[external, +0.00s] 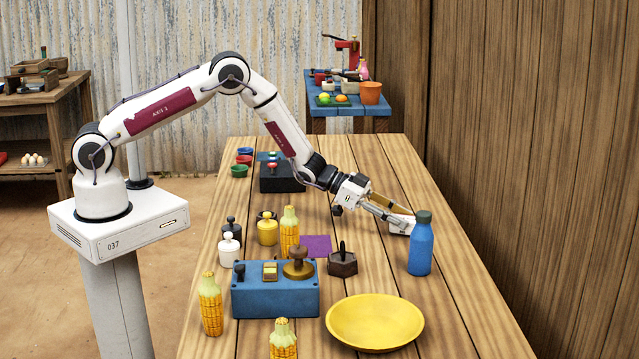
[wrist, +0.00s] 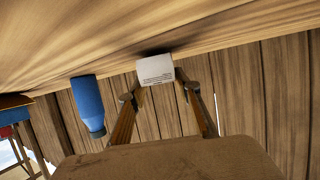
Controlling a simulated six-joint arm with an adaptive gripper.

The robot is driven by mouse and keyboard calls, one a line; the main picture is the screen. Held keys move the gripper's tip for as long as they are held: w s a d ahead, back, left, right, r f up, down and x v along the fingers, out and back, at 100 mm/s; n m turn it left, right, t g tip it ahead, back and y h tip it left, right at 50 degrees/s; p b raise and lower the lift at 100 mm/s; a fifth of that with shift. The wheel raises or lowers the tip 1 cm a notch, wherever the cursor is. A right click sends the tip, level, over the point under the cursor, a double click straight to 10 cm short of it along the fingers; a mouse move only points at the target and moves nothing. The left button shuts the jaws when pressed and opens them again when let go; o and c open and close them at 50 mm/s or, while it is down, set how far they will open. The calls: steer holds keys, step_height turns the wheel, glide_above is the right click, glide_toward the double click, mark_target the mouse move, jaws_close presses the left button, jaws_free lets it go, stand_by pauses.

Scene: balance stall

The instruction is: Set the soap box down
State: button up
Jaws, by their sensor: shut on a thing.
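The soap box (external: 403,225) is a small white box at the right side of the table, partly hidden behind the blue bottle and my gripper. My gripper (external: 396,214) is shut on it, reaching down and to the right. In the wrist view the box (wrist: 156,69) sits between the two fingertips (wrist: 161,86), with small print on its face. A dark shadow lies beside the box on the table wood. The box is at or just above the tabletop; I cannot tell whether it touches.
The blue bottle (external: 421,245) stands close by the box. A brown hexagonal piece with a knob (external: 342,263), a purple square (external: 316,245), a yellow bowl (external: 375,323), a blue balance base (external: 275,290) and several corn cobs are nearer. Bare table lies behind my gripper.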

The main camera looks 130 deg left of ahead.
steer(key=shift+f, duration=0.25)
steer(key=shift+f, duration=0.1)
steer(key=o, duration=1.1)
steer(key=shift+v, duration=6.05)
